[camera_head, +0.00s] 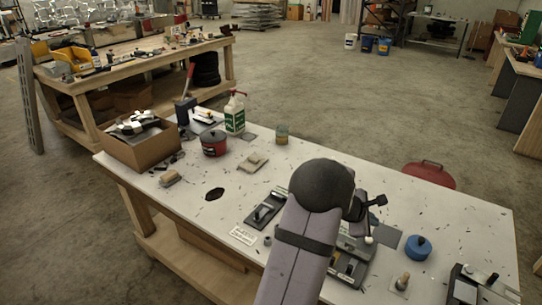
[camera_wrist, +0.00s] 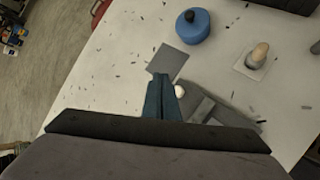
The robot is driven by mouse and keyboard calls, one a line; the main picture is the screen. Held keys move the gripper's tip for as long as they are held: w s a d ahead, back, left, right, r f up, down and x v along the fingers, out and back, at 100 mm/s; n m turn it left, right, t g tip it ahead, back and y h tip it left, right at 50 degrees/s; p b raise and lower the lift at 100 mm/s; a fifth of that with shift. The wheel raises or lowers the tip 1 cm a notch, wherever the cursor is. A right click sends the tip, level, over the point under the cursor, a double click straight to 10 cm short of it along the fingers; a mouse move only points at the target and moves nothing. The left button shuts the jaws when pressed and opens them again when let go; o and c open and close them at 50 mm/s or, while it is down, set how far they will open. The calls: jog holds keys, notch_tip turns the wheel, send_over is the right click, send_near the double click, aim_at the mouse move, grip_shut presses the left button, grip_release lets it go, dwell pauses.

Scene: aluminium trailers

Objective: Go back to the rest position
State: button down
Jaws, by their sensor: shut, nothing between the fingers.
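My gripper (camera_wrist: 163,78) is shut, with its blue-grey fingers together and nothing between them. It hangs above the white worktop (camera_wrist: 120,60), beside a grey metal device (camera_wrist: 222,115) with a white ball knob (camera_wrist: 179,91). A dark grey square plate (camera_wrist: 168,62) lies just beyond the fingertips in the wrist view. In the head view my arm spans the front of the table and hides part of the device (camera_head: 350,268); the fingers are hard to make out there.
A blue round pot (camera_head: 418,247) and a wooden-knobbed piece (camera_head: 402,282) stand right of my arm. A cardboard box (camera_head: 140,148), red pot (camera_head: 214,144), white-green bottle (camera_head: 235,117) and glass jar (camera_head: 282,135) stand at the left and back.

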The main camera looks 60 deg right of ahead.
jog(key=w+a+r+m+t+y, duration=0.2)
jog(key=w+a+m+t, duration=0.1)
jog(key=w+a, duration=2.1)
jog(key=a+m+y, duration=0.1)
jog(key=a+y, duration=0.5)
jog(key=a, duration=2.8)
jog(key=shift+s+a+f+t, duration=0.15)
jog(key=shift+s+f+t, duration=0.15)
jog(key=shift+s+t, duration=0.1)
jog(key=shift+w, duration=0.1)
